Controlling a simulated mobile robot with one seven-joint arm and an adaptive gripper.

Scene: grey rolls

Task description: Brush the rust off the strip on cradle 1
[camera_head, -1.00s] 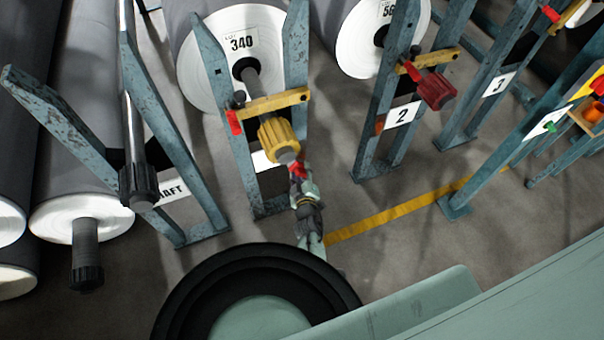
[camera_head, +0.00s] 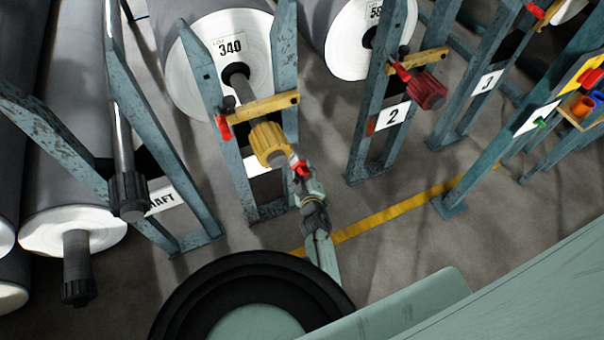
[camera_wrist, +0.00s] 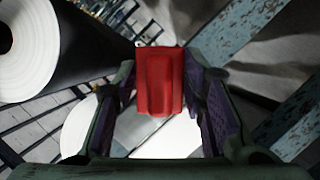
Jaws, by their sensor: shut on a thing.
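My gripper (camera_head: 304,180) is shut on a red block-shaped tool (camera_wrist: 160,82), probably the brush, which sits between the two fingers in the wrist view. Its working end is not clear. In the head view the red tool (camera_head: 301,169) is just right of and below the yellow knob (camera_head: 270,143) on the shaft of the roll marked 340 (camera_head: 230,47). I cannot tell if they touch. The cradle (camera_head: 215,85) holding this roll has a yellow crossbar (camera_head: 262,107); its number plate is mostly hidden. I cannot make out a rusty strip.
The cradle plated 2 (camera_head: 388,117) stands to the right with a red knob (camera_head: 427,91). Further right is plate 3 (camera_head: 486,81) and a tray with coloured items (camera_head: 580,108). Grey rolls lie at left. A yellow floor line (camera_head: 390,213) crosses open floor.

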